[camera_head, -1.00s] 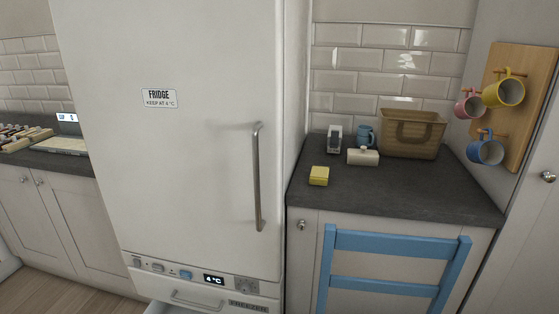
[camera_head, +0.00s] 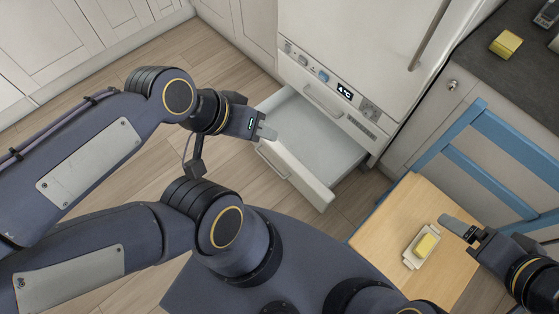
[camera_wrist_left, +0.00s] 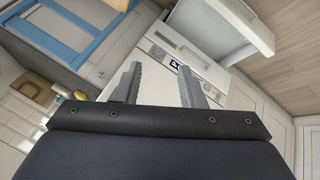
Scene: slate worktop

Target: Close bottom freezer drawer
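The bottom freezer drawer (camera_head: 325,140) is pulled out below the fridge, its white inside bare where it shows. Its front panel (camera_head: 304,177) carries a bar handle (camera_head: 272,160). The drawer also shows in the left wrist view (camera_wrist_left: 222,18), at the upper right. My left gripper (camera_head: 267,134) is over the drawer's left side in the head view, close to the front panel; contact cannot be told. Its fingers (camera_wrist_left: 160,84) are apart with nothing between them.
A closed upper freezer drawer front with a handle (camera_head: 322,101) sits above the open drawer. Bare floor (camera_head: 225,75) lies left of the drawer.

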